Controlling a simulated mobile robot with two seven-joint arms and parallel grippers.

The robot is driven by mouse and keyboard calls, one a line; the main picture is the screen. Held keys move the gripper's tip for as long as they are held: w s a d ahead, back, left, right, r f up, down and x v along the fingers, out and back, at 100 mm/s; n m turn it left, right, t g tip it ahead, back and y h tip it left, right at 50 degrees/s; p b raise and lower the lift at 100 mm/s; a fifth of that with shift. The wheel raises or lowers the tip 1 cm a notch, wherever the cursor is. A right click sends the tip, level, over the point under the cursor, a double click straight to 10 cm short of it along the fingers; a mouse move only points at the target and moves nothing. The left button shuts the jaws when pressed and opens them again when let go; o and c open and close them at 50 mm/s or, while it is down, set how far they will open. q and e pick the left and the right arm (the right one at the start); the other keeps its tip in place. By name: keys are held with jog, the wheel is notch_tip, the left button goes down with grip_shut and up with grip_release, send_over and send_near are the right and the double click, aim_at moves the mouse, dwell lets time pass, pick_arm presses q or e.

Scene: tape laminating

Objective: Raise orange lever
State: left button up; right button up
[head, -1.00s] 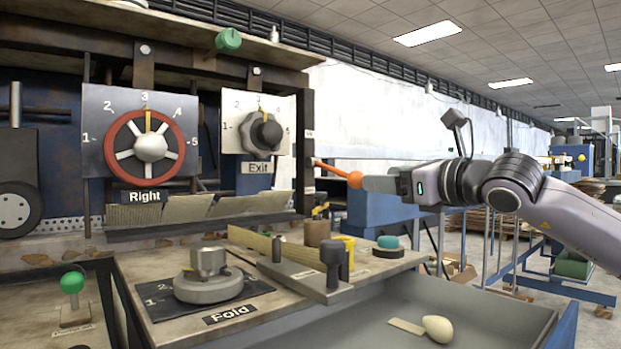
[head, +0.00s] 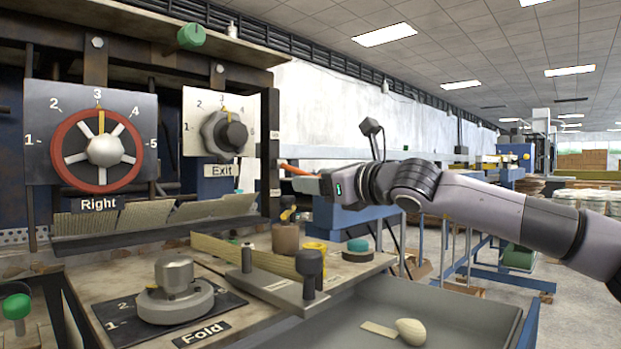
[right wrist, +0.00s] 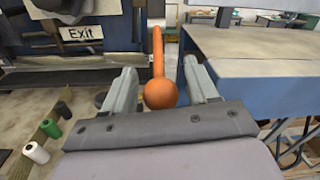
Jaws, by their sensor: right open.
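The orange lever (head: 297,170) sticks out from the right side of the machine in the head view, a thin rod pointing at my right gripper (head: 322,180). In the right wrist view the orange lever (right wrist: 158,60) shows as a rod ending in a round orange knob. The knob is between the two grey fingers of my right gripper (right wrist: 160,92), which are open, with a visible gap on each side of it. In the head view the gripper hides the knob end. My left gripper is not in view.
A red handwheel (head: 104,151) and a grey Exit knob (head: 224,133) are on the machine's front. Below stand a Fold dial (head: 175,290) and a grey tray (head: 450,310). A blue machine body (right wrist: 240,80) lies close right of the lever in the wrist view.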

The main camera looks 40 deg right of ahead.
jog(key=shift+w, duration=1.05)
